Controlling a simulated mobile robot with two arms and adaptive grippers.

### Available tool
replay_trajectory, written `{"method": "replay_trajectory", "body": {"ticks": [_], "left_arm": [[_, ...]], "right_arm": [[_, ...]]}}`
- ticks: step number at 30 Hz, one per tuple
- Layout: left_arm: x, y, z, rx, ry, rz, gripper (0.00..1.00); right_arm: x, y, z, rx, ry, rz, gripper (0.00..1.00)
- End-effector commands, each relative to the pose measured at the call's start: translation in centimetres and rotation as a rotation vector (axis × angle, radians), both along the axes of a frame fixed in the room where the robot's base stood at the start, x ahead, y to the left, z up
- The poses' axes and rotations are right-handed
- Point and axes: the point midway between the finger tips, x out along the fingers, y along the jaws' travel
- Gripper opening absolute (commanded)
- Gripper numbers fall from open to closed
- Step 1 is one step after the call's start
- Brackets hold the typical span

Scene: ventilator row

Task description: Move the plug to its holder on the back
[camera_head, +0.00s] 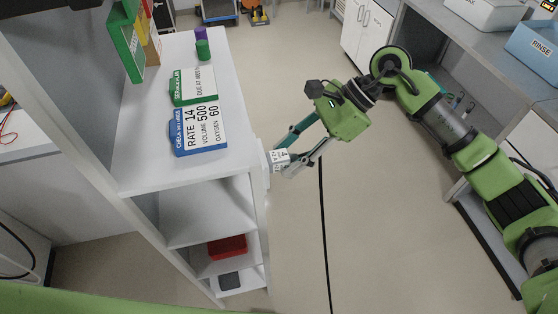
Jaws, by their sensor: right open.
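My right gripper (284,161) reaches in from the right to the right side of the white shelf unit. Its two fingers are spread apart. A small white piece with dark print (279,156) is at the fingertips, close to the shelf's side. I cannot tell whether it is the plug, or whether the fingers touch it. No plug or holder can be clearly made out. My left gripper is not in view.
The white shelf unit (150,170) carries a blue-edged settings card (200,128), a green-edged card (195,85) and small purple (200,33) and green (203,49) cylinders. A red box (227,246) sits lower. Open floor (380,230) lies right; a grey counter (470,40) stands beyond.

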Motion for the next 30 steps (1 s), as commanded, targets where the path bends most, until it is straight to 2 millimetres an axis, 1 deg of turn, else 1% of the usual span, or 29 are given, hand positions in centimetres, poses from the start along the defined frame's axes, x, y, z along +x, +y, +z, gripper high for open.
{"method": "replay_trajectory", "body": {"ticks": [4,5,6,8,9,10,19,30], "left_arm": [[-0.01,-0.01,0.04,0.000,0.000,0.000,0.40],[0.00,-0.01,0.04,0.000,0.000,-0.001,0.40],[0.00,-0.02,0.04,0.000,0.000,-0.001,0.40],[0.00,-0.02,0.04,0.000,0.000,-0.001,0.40],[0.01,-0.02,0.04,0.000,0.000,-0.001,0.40],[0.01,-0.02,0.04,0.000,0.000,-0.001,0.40],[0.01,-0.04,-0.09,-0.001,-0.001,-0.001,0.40],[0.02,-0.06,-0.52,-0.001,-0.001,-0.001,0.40]], "right_arm": [[-0.01,-0.02,0.04,0.000,0.000,0.000,0.40],[-0.01,-0.01,0.04,0.000,0.000,0.000,0.38],[-0.01,-0.02,0.03,0.000,0.000,0.000,0.27],[-0.01,-0.02,0.03,0.000,0.000,0.000,0.12],[-0.01,-0.02,0.03,0.000,0.001,-0.001,0.01],[0.00,-0.01,0.03,0.000,0.001,-0.001,0.00],[0.05,-0.12,-0.01,0.000,0.001,-0.001,0.00],[0.30,-0.78,-0.07,-0.003,0.000,-0.002,0.00]]}}
